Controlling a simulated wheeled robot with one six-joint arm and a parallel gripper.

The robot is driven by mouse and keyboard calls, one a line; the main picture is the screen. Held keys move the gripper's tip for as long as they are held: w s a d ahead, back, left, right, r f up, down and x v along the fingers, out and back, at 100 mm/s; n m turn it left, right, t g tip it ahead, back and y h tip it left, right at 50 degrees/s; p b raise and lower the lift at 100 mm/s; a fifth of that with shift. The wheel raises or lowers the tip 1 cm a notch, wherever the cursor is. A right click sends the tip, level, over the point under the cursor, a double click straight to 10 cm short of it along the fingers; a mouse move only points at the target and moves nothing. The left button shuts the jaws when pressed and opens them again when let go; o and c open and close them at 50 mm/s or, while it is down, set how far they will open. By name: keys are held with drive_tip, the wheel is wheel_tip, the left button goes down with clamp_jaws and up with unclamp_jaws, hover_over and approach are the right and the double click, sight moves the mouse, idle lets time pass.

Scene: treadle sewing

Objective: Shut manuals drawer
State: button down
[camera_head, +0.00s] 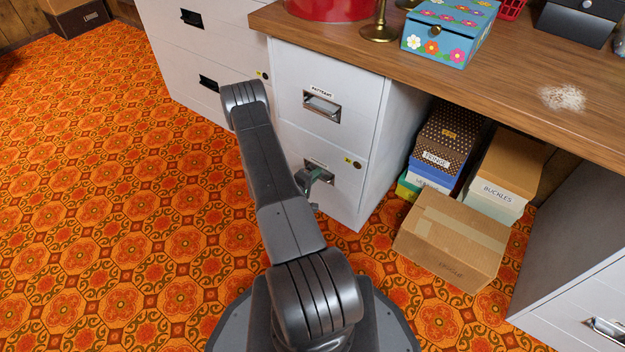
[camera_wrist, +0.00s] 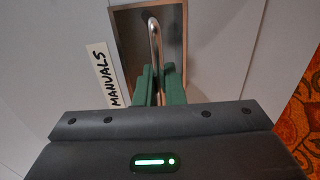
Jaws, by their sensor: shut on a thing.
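The manuals drawer (camera_head: 338,190) is the lower drawer of the white filing cabinet under the desk. Its front looks flush with the cabinet in the head view, though my arm hides part of it. In the wrist view the MANUALS label (camera_wrist: 107,75) is beside the recessed handle plate (camera_wrist: 172,20) with its metal bar handle (camera_wrist: 153,40). My gripper (camera_wrist: 160,82) has green fingers shut on the handle bar. In the head view my gripper (camera_head: 318,176) is at the lower drawer's handle, partly behind my arm.
The PATTERNS drawer (camera_head: 325,98) is above and looks closed. Cardboard boxes (camera_head: 452,240) stand on the floor right of the cabinet. Another white cabinet (camera_head: 195,50) stands to the left. The patterned carpet (camera_head: 110,200) is clear on the left. The wooden desk top (camera_head: 480,75) overhangs.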

drive_tip(key=shift+w+d, duration=0.25)
drive_tip(key=shift+w, duration=0.25)
drive_tip(key=c, duration=1.9)
unclamp_jaws()
drive_tip(key=shift+d, duration=0.1)
drive_tip(key=shift+s, duration=0.1)
drive_tip(key=p+v, duration=0.3)
drive_tip(key=v, duration=1)
drive_tip(key=shift+s+a+p, duration=0.25)
drive_tip(key=shift+p, duration=0.1)
drive_tip(key=b+x, duration=0.3)
drive_tip(key=x, duration=0.7)
drive_tip(key=shift+w+d+f, duration=0.2)
drive_tip(key=shift+w+f, duration=0.1)
drive_tip(key=shift+f, duration=0.05)
